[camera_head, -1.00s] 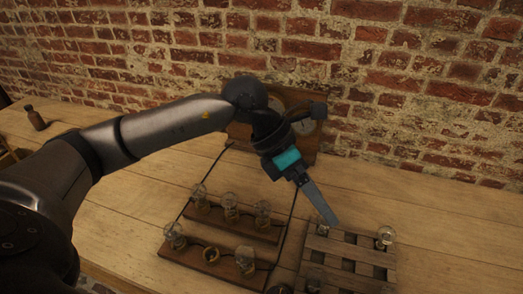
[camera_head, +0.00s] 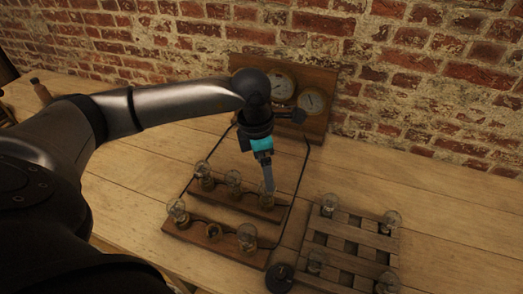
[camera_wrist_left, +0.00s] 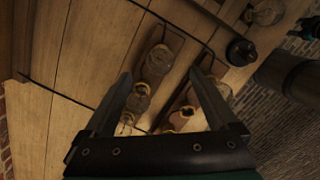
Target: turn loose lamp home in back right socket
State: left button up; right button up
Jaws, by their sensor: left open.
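The back wooden strip (camera_head: 228,201) carries three glass lamps. The back right lamp (camera_head: 266,202) is partly hidden behind my left gripper (camera_head: 268,188), which points down at it. In the left wrist view this lamp (camera_wrist_left: 158,60) shows between the fingertips of the open left gripper (camera_wrist_left: 161,76), with space on both sides. I cannot tell how far below the fingertips it is, or how deep it sits in its socket. The back middle lamp (camera_head: 234,182) and back left lamp (camera_head: 203,173) stand beside it.
The front strip (camera_head: 200,236) has a left lamp (camera_head: 177,210), an empty middle socket (camera_head: 213,230) and a right lamp (camera_head: 247,237). A slatted crate (camera_head: 350,233) with several lamps lies to the right. A dark round knob (camera_head: 279,276) is in front.

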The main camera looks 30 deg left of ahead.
aim_at(267, 193)
pick_arm(q)
jog(key=f, duration=0.5)
jog(key=shift+w+d+f, duration=0.25)
jog(key=shift+f, duration=0.05)
jog(key=shift+c, duration=0.2)
grip_shut()
jog(key=shift+m+b, duration=1.1)
jog(key=shift+m, duration=0.5)
jog(key=m+b, duration=0.1)
jog(key=m, duration=0.1)
jog(key=shift+m+g, duration=0.3)
jog(key=shift+m, duration=0.3)
